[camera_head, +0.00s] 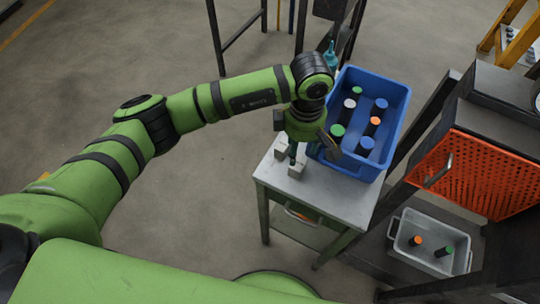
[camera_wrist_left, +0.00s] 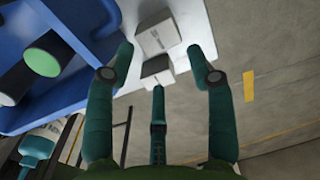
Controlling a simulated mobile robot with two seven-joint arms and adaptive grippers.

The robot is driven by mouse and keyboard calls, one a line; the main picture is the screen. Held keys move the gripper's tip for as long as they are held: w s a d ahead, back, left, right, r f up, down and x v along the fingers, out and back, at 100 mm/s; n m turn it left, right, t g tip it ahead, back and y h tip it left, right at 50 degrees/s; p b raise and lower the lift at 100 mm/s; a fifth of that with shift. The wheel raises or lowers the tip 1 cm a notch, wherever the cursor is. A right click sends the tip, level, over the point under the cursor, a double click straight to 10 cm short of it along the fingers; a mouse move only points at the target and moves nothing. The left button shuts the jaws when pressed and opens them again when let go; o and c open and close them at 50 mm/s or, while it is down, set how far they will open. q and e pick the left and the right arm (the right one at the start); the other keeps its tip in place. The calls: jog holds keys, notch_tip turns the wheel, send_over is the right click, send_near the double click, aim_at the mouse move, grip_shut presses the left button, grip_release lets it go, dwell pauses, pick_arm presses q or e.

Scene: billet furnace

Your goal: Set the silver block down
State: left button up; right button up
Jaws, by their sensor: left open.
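Two small silver-grey blocks stand near the left edge of the table (camera_head: 345,203), one nearer block (camera_head: 297,169) and one farther block (camera_head: 281,151). Both also show in the left wrist view, a larger-looking block (camera_wrist_left: 158,37) and a smaller-looking one (camera_wrist_left: 157,70) close beside it. I cannot tell which is the task's block. My left gripper (camera_head: 293,152) is over the table's left side, with its three teal fingers (camera_wrist_left: 160,85) spread. The blocks appear beyond the fingertips, with nothing clearly held. My right gripper is out of view.
A blue crate (camera_head: 397,122) with several colour-capped cylinders sits on the table, right of my left gripper. A teal bottle (camera_head: 330,56) stands behind it. An orange perforated panel (camera_head: 470,175) and a grey bin (camera_head: 458,234) with two cylinders are at the right. Open floor lies left.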

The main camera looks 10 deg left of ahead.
aim_at(299, 162)
pick_arm(q)
jog(key=shift+d+f, duration=0.15)
jog(key=shift+f, duration=0.55)
jog(key=shift+s+d+f+p, duration=0.1)
jog(key=shift+f+p, duration=0.2)
notch_tip(299, 162, down, 5)
jog(key=shift+r+p, duration=0.1)
jog(key=shift+p, duration=0.55)
jog(key=shift+f, duration=0.35)
jog(key=shift+c, duration=0.4)
grip_shut()
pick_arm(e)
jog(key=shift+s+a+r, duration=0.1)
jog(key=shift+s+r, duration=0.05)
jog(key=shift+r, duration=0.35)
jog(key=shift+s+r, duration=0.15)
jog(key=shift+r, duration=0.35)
